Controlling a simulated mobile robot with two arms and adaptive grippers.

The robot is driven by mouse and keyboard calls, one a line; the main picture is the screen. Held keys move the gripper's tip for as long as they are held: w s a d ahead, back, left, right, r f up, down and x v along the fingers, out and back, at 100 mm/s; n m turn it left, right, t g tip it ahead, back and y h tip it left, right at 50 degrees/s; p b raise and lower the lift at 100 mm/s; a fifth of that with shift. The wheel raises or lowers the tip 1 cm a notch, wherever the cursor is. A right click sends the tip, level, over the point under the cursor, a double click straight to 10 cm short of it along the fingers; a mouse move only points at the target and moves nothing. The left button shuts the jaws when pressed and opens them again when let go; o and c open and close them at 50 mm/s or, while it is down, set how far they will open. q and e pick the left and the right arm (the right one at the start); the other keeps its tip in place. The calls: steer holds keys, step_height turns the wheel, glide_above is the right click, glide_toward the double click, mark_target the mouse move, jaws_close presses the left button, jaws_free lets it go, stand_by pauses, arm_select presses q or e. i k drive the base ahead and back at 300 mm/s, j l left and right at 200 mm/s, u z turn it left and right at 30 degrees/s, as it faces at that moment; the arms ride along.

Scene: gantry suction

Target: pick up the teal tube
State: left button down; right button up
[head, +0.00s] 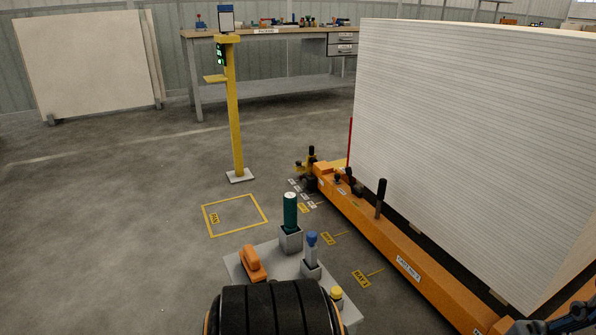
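The teal tube (290,210) stands upright in a square grey holder (291,239) on a light grey plate (262,246), low in the middle of the head view. Its lower end is hidden inside the holder. No gripper is touching it. A dark, bluish part of my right arm or gripper (570,322) shows at the bottom right corner, far to the right of the tube. It is cut off by the frame edge, so its fingers cannot be made out. My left gripper is not in the view.
On the same plate are an orange handled block (252,264), a blue-topped piece (311,246) in a holder and a yellow-topped piece (336,293). An orange rail (405,263) with upright levers and a large white panel stack (470,130) stand right. A yellow post (235,120) stands behind.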

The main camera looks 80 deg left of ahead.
mark_target(289, 199)
steer(key=u, duration=0.5)
steer(key=j+u, duration=0.1)
steer(key=u, duration=0.4)
steer(key=j+u, duration=0.1)
steer(key=u, duration=0.9)
steer(key=j+u, duration=0.1)
steer(key=u, duration=0.4)
